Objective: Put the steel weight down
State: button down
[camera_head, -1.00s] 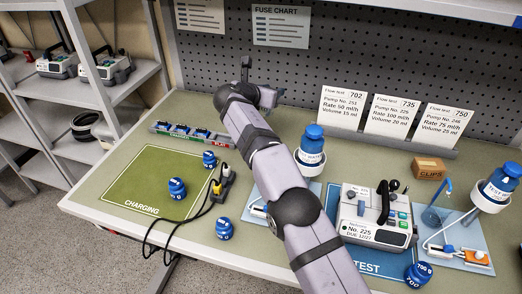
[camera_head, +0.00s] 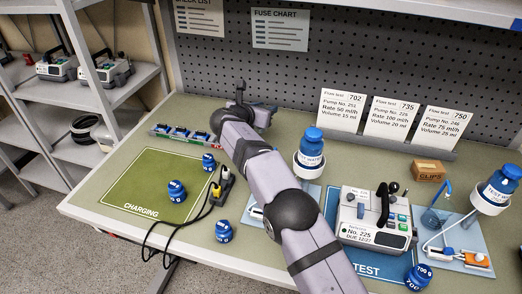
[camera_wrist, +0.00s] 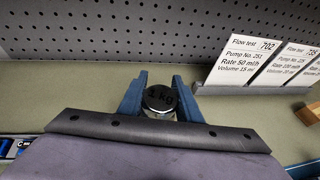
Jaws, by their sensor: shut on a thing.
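The steel weight (camera_wrist: 160,103) is a small round metal piece with a dark top marked "kg". In the wrist view it sits between the two blue fingers of my gripper (camera_wrist: 159,95), which is shut on it. Bench top and the foot of the pegboard show behind it. I cannot tell whether its underside touches the bench. In the head view my arm reaches to the back of the bench, left of the flow test cards, and its wrist hides the weight and most of the gripper.
Flow test cards (camera_head: 390,117) stand in a rail at the back right. A fuse tray (camera_head: 185,134) lies to the left. A pump (camera_head: 375,222) and a white-based bottle (camera_head: 311,150) are right of my arm.

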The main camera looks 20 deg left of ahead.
aim_at(265, 131)
jog(key=shift+f, duration=2.85)
jog(key=shift+f, duration=0.1)
jog(key=shift+f+p, duration=0.45)
jog(key=shift+f, duration=1.3)
jog(key=shift+f, duration=0.2)
jog(key=c, duration=1.3)
grip_release()
jog(key=shift+f, duration=0.2)
jog(key=shift+c, duration=0.2)
jog(key=shift+o, duration=0.3)
jog(key=shift+s, duration=0.1)
jog(key=shift+r, duration=0.2)
jog(key=b+v, duration=0.3)
jog(key=v, duration=0.9)
